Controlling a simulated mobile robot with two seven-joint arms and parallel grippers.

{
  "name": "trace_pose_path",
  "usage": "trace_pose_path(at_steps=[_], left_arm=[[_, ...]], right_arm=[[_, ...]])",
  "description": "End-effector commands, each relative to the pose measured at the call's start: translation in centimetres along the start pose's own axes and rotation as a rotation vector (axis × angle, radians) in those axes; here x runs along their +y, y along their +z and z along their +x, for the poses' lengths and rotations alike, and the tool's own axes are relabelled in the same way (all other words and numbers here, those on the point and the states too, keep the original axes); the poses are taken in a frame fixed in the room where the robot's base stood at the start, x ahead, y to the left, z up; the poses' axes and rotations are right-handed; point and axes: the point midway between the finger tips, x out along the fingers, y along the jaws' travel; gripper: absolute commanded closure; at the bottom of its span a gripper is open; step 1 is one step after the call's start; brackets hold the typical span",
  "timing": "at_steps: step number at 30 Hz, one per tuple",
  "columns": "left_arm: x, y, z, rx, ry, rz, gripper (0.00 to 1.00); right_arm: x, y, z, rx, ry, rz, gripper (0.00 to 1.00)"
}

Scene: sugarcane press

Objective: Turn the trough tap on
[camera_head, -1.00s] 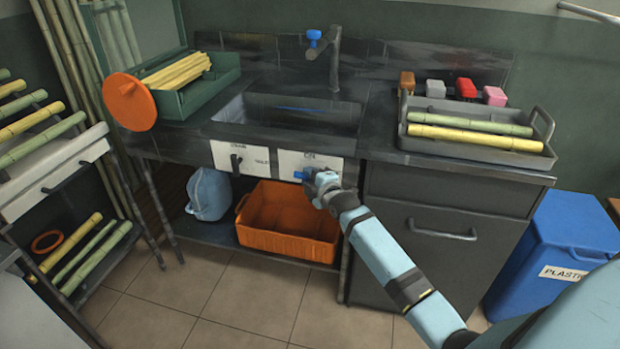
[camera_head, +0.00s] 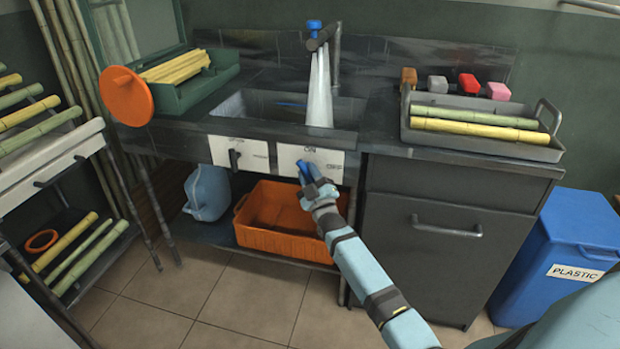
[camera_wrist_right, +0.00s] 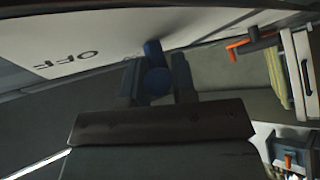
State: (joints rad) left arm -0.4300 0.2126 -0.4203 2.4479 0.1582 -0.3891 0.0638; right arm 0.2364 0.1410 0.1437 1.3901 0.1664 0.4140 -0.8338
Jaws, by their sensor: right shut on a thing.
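The trough tap (camera_head: 336,48) with a blue top stands behind the dark sink trough (camera_head: 255,105). A white stream of water (camera_head: 320,92) runs from its spout into the trough. Below the trough's front edge is a white panel (camera_head: 328,160) with an ON label at its top and a blue lever (camera_head: 304,170). My right gripper (camera_head: 308,181) is shut on this lever, which stands close to upright. In the right wrist view the lever's round blue end (camera_wrist_right: 156,82) sits between my two fingers, and the panel's OFF label shows upside down. My left gripper is out of view.
A second white panel (camera_head: 237,153) with a dark lever is to the left. An orange crate (camera_head: 285,240) and a light-blue container (camera_head: 207,192) sit on the lower shelf. A grey tray (camera_head: 480,143) with cane is on the right counter. A blue plastic bin (camera_head: 568,250) stands at right.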

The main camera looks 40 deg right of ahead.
Motion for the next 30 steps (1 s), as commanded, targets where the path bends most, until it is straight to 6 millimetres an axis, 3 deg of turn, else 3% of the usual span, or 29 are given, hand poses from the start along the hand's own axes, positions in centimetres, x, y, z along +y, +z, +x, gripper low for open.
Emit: trace_pose_path(at_steps=[9, 26, 27, 29, 30], left_arm=[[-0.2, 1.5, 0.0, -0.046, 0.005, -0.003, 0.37], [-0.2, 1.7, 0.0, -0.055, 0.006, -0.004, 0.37], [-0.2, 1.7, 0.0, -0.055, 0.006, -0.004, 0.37], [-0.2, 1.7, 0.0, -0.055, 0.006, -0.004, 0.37], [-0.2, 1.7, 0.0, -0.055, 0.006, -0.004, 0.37]], right_arm=[[-0.5, 0.0, -0.1, 0.022, 0.081, 0.088, 0.99], [-0.4, 0.0, 0.0, 0.027, 0.099, 0.105, 0.99], [-0.4, 0.0, 0.0, 0.027, 0.099, 0.105, 0.66], [-0.4, 0.0, 0.0, 0.028, 0.099, 0.104, 0.52], [-0.3, 0.0, 0.0, 0.028, 0.100, 0.104, 0.52]])
